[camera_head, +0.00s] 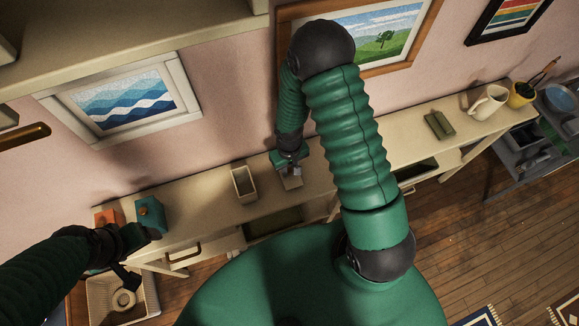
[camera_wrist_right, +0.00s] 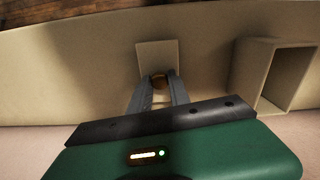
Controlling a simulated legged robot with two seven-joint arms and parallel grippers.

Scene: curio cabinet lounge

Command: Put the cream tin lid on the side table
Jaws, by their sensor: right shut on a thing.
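The cream tin lid (camera_head: 292,183) is a flat square plate with a small brown knob, seen in the right wrist view (camera_wrist_right: 157,53). My right gripper (camera_head: 291,170) is shut on the knob, its fingers on both sides of it in the wrist view (camera_wrist_right: 159,88). The lid is over the long cream cabinet top (camera_head: 330,150); I cannot tell whether it touches. The open cream tin (camera_head: 244,184) stands just left of it, and at the right in the wrist view (camera_wrist_right: 288,78). My left gripper (camera_head: 136,240) is at lower left, its jaws unclear.
A teal box (camera_head: 151,214) and an orange box (camera_head: 105,218) stand at the cabinet's left end. A green case (camera_head: 439,125), white mug (camera_head: 489,102) and yellow pot (camera_head: 521,95) stand at the right. A grey table (camera_head: 513,153) is at far right. A basket (camera_head: 145,298) is below left.

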